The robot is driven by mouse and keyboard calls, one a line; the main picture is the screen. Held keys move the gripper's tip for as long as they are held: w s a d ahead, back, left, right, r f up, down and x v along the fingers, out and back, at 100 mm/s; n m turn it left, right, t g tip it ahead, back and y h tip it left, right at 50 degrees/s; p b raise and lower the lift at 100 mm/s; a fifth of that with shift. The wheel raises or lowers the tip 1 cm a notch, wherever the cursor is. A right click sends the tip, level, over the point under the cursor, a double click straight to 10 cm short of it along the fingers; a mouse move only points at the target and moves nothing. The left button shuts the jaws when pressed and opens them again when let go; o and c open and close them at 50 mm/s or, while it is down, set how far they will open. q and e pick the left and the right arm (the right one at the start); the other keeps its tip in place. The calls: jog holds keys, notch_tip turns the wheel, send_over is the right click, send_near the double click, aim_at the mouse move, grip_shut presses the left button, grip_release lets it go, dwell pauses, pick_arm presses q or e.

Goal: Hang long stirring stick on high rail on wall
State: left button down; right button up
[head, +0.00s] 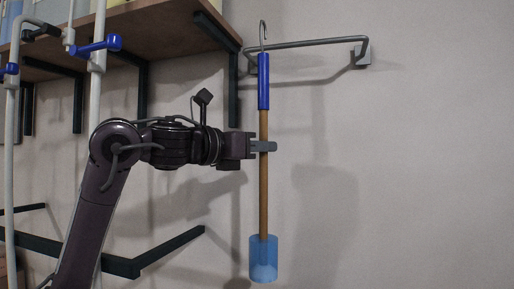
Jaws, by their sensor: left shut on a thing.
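The long stirring stick (263,185) is upright in the head view, with a brown shaft, a blue grip and a clear blue cylindrical end at the bottom. A metal hook (262,33) tops it. My left gripper (270,146) is shut on the brown shaft, just below the blue grip. The grey high rail (315,43) sticks out from the wall at the stick's top. The hook's curve shows above the rail's left part, and its shank crosses the rail in the picture. I cannot tell whether hook and rail touch. My right gripper is not in view.
A brown wooden shelf (140,30) on dark brackets is on the upper left, close to the rail's left end. White pipes with blue valve handles (98,45) stand at the left. A dark lower bracket (120,266) is behind my arm. The wall (430,170) at right is bare.

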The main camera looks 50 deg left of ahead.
pick_arm(q)
jog(key=shift+w+a+f+b, duration=0.15)
jog(key=shift+w+f+b, duration=0.1)
jog(key=shift+f+b, duration=0.35)
jog(key=shift+w+a+f+b, duration=0.25)
jog(key=shift+f+b, duration=0.2)
jog(key=shift+f, duration=0.25)
jog(key=shift+w+a+f+b, duration=0.1)
jog(key=shift+w+f+b, duration=0.2)
jog(key=shift+f+b, duration=0.3)
jog(key=c, duration=1.3)
grip_release()
jog(key=b, duration=0.1)
send_near(263, 165)
jog(key=w, duration=0.1)
jog(key=w+a, duration=0.1)
jog(key=w, duration=0.1)
jog(key=shift+w+a, duration=0.2)
jog(key=shift+w, duration=0.15)
